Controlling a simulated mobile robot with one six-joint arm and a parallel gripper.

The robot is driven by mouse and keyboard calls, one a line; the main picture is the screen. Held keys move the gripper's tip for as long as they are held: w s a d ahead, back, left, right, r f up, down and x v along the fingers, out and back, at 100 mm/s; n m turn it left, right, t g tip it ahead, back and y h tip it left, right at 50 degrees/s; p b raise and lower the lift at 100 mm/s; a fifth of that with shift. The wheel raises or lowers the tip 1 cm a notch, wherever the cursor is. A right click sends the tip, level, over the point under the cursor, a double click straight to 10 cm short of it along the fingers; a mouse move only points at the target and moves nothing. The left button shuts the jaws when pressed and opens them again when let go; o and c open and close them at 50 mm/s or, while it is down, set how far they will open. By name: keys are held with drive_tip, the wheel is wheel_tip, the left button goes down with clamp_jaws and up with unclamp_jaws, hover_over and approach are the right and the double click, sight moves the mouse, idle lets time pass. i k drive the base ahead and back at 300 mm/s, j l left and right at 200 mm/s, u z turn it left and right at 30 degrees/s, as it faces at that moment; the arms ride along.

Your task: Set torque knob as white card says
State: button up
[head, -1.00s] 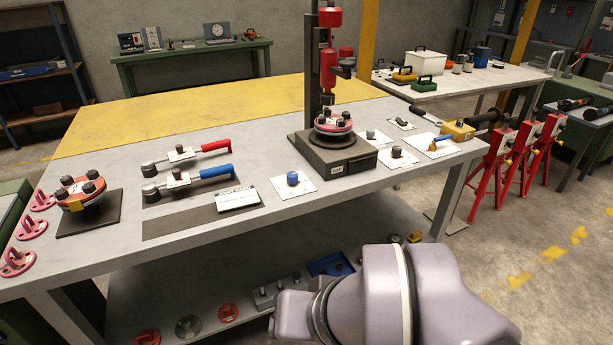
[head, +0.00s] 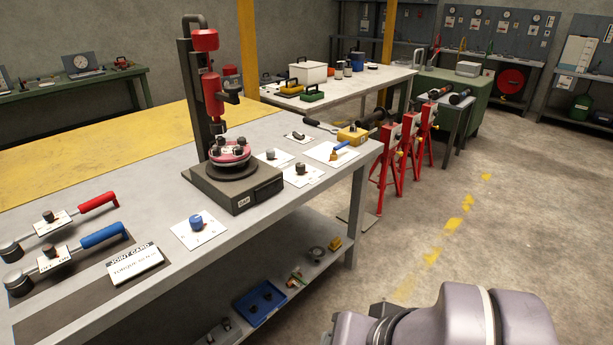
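The white card (head: 134,265) stands tilted on a dark mat at the front left of the workbench. It has a dark header reading "JOINT CARD"; the line below seems to start with "TORQUE", but its value is too small to read surely. A blue knob (head: 197,221) sits on a white plate right of the card. Dark knobs also sit on white plates on the red-handled wrench (head: 49,217) and the blue-handled wrench (head: 52,257). Which one is the torque knob is not clearly labelled. My arm shows at the bottom right, off the bench; my gripper's fingertips are not in view.
A red press (head: 212,95) stands on a dark base with a pink flanged spool (head: 229,152) on it. More dark knobs on plates (head: 301,174) and a blue lever on a plate (head: 340,151) lie to its right.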

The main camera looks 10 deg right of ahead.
sight(300, 167)
drive_tip(key=i+l+u, duration=0.35)
drive_tip(key=i+l, duration=0.25)
drive_tip(key=i, duration=0.35)
drive_tip(key=i+l+u, duration=0.3)
drive_tip(key=i+l, duration=0.55)
drive_tip(key=i, duration=0.05)
